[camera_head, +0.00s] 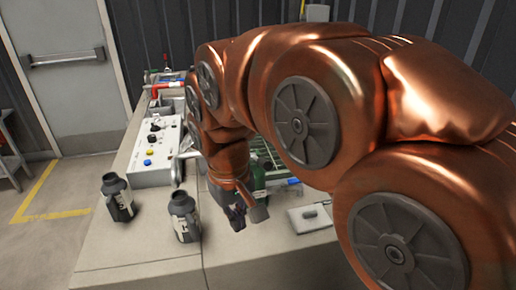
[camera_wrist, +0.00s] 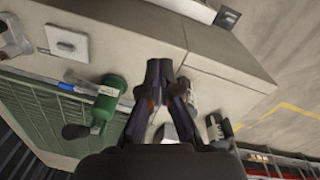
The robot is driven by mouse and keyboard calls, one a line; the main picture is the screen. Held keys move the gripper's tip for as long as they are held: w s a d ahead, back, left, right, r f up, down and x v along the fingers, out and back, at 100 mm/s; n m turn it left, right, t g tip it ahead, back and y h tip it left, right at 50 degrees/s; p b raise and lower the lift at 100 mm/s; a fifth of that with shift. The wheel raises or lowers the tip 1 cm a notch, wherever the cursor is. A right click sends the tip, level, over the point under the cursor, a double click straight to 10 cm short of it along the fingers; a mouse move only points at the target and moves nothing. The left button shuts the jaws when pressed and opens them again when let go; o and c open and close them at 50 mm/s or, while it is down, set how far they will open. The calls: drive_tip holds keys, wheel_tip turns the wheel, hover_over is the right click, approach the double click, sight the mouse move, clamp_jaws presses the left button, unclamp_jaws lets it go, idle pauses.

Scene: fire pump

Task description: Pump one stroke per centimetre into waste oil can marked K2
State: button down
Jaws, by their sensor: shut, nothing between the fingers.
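Two dark cans with white labels stand upright on the bench in the head view: one (camera_head: 118,199) at the left edge, the other (camera_head: 184,218) nearer my gripper. Their label marks are too small to read surely, so I cannot tell which is K2. My gripper (camera_head: 240,214) is shut and empty, pointing down above the bench, right of the nearer can and apart from it. The fingers (camera_wrist: 160,76) also show close together in the wrist view. A green cylinder (camera_wrist: 109,97) with a dark end lies left of them there; I cannot tell if it is the pump.
A white control box (camera_head: 155,155) with coloured buttons stands behind the cans. A pale plate with a grey knob (camera_head: 311,218) lies right of my gripper; it also shows in the wrist view (camera_wrist: 67,43). The bench front (camera_head: 145,255) is clear. A door (camera_head: 75,80) is at the back left.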

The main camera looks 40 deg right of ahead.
drive_tip(key=w+d+r+m+t+h, duration=0.2)
drive_tip(key=w+d+r, duration=1)
drive_tip(key=d+r, duration=0.2)
drive_tip(key=shift+w+r+m+p, duration=0.3)
drive_tip(key=shift+r+m, duration=0.1)
drive_tip(key=shift+r, duration=0.45)
drive_tip(key=p, duration=0.3)
hover_over(262, 159)
drive_tip(key=w, duration=0.1)
wheel_tip(262, 159, down, 10)
drive_tip(key=shift+s+a+f+p, duration=0.2)
drive_tip(key=shift+s+f+p, duration=0.2)
drive_tip(key=shift+f, duration=0.35)
drive_tip(key=shift+s+a+f+p, duration=0.25)
drive_tip(key=shift+s+f, duration=0.2)
drive_tip(key=shift+f, duration=0.3)
drive_tip(key=shift+f, duration=0.1)
